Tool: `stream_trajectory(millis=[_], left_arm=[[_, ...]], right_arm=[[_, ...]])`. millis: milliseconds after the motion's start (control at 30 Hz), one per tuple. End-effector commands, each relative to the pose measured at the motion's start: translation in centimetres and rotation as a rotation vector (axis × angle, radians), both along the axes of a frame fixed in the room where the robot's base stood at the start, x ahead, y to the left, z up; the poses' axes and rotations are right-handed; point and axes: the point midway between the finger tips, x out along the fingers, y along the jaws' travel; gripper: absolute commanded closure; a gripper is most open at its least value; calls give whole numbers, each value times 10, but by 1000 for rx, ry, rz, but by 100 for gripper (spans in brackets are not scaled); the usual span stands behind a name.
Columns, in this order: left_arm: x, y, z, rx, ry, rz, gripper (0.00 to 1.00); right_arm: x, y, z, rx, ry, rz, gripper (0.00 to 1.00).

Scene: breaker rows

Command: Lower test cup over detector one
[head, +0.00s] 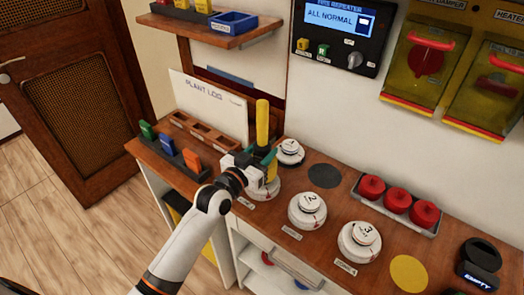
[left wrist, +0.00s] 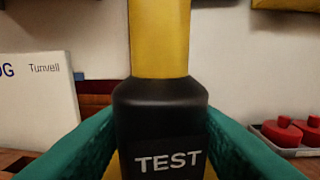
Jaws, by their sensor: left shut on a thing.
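The test cup has a yellow handle (head: 262,122) and a black body marked TEST, which also shows in the left wrist view (left wrist: 165,115). My left gripper (head: 258,160) is shut on it and holds it upright. Yellow shows below the fingers. Directly beneath is a white round detector (head: 266,192), first in the labelled front row and mostly hidden by cup and gripper; I cannot tell whether they touch. Detector 2 (head: 307,210) and detector 3 (head: 360,241) stand to its right. My right gripper is not in view.
Another white detector (head: 290,152) stands close behind the cup. A dark disc (head: 325,176) and a yellow disc (head: 409,273) lie flat on the counter. A tray of red caps (head: 397,199) stands right. The plant log board (head: 208,107) stands behind, left.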

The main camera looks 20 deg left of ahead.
Motion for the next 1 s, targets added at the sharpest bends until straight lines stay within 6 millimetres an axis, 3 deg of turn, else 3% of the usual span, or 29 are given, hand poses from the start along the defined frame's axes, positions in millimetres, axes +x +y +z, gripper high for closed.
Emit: stream_trajectory(millis=[467,1000], left_arm=[[0,0,1,-1,-3,0,92],[0,0,-11,0,-3,0,92]], right_arm=[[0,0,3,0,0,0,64],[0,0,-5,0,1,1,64]])
